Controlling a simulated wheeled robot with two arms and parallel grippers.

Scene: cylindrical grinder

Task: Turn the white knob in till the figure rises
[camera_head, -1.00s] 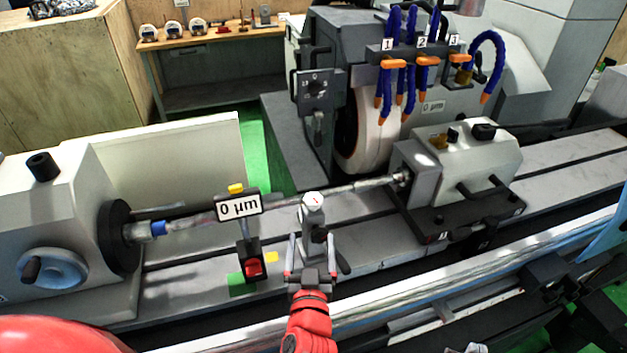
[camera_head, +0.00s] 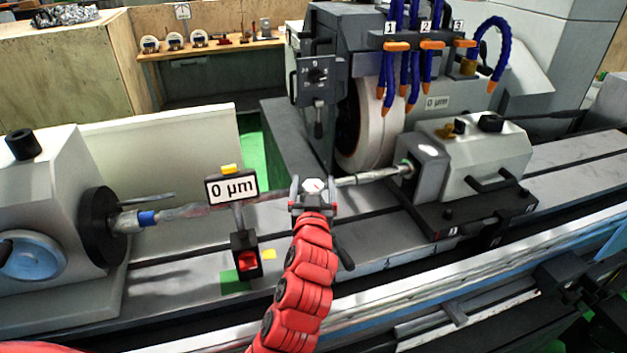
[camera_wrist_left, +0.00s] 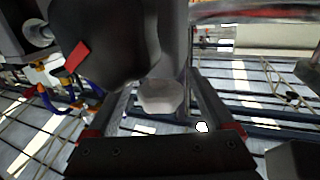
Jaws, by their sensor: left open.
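The white knob (camera_head: 315,186) is a pale faceted cap with a small red mark, on top of a grey steady post beside the bar. My left gripper (camera_head: 314,183) is open, with one finger on each side of the knob. In the left wrist view the knob (camera_wrist_left: 161,97) sits between the two fingers (camera_wrist_left: 160,85), with a gap visible beside it. I cannot tell whether a finger touches it. The display (camera_head: 231,188) reads 0 µm. My right gripper is not in view.
A long bar (camera_head: 190,211) runs from the left chuck (camera_head: 104,228) to the tailstock (camera_head: 425,177), behind the gripper. The grinding wheel (camera_head: 372,135) and blue hoses are behind.

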